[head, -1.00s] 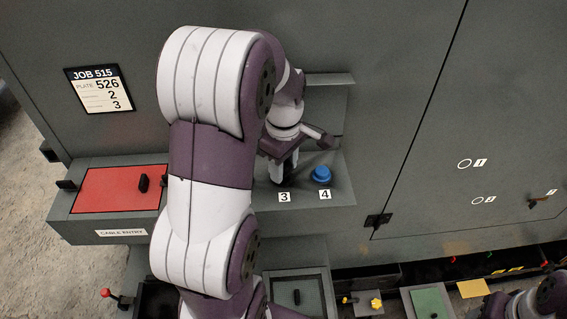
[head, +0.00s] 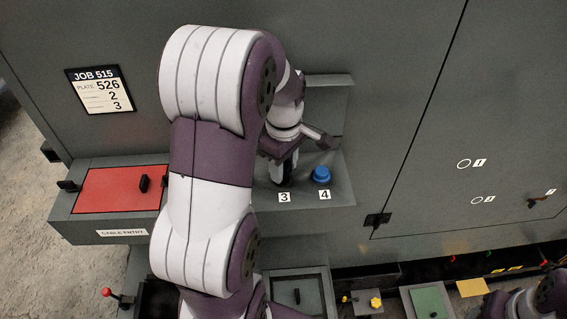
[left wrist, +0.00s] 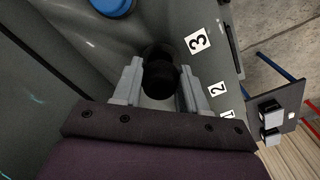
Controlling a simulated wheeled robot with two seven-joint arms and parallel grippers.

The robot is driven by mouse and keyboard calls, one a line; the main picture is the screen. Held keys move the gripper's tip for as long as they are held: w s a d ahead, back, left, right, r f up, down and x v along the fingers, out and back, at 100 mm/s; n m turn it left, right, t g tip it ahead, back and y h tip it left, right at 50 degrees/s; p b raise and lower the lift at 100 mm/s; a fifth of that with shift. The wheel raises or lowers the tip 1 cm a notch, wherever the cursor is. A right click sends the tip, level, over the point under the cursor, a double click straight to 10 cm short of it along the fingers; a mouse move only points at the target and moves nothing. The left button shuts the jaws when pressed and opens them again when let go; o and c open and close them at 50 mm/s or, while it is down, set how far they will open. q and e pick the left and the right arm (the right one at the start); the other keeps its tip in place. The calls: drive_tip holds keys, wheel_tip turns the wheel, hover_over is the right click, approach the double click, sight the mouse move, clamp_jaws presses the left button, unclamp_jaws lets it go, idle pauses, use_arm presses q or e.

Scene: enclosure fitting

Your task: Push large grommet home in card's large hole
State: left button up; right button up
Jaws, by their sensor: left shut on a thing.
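The black grommet (left wrist: 160,78) is between the fingers of my left gripper (left wrist: 163,88), which is shut on it. In the left wrist view it is over a dark round opening (left wrist: 158,52) beside the label 3 (left wrist: 198,40). I cannot tell how deep it sits. In the head view my left gripper (head: 284,172) points down at the shelf just behind label 3 (head: 284,197), and my forearm hides the positions to its left. My right gripper is not in view.
A blue round part (head: 321,175) sits at label 4, close right of my left gripper. The shelf's back wall rises behind. A red panel with a black handle (head: 144,183) is at left. Trays, including a green one (head: 430,303), lie below.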

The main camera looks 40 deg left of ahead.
use_arm(q)
drive_tip(key=shift+f+b, duration=0.65)
drive_tip(key=shift+f, duration=0.3)
drive_tip(key=o, duration=1.1)
drive_tip(key=shift+w+r, duration=0.1)
drive_tip(key=shift+r, duration=0.1)
wheel_tip(320, 180, up, 6)
drive_tip(key=shift+f+p, duration=0.2)
drive_tip(key=shift+p, duration=0.25)
wheel_tip(320, 180, up, 5)
drive_tip(key=p, duration=0.4)
drive_tip(key=shift+f+p, duration=0.1)
drive_tip(key=shift+p, duration=0.25)
drive_tip(key=shift+r+p, duration=0.7)
drive_tip(key=shift+r, duration=0.2)
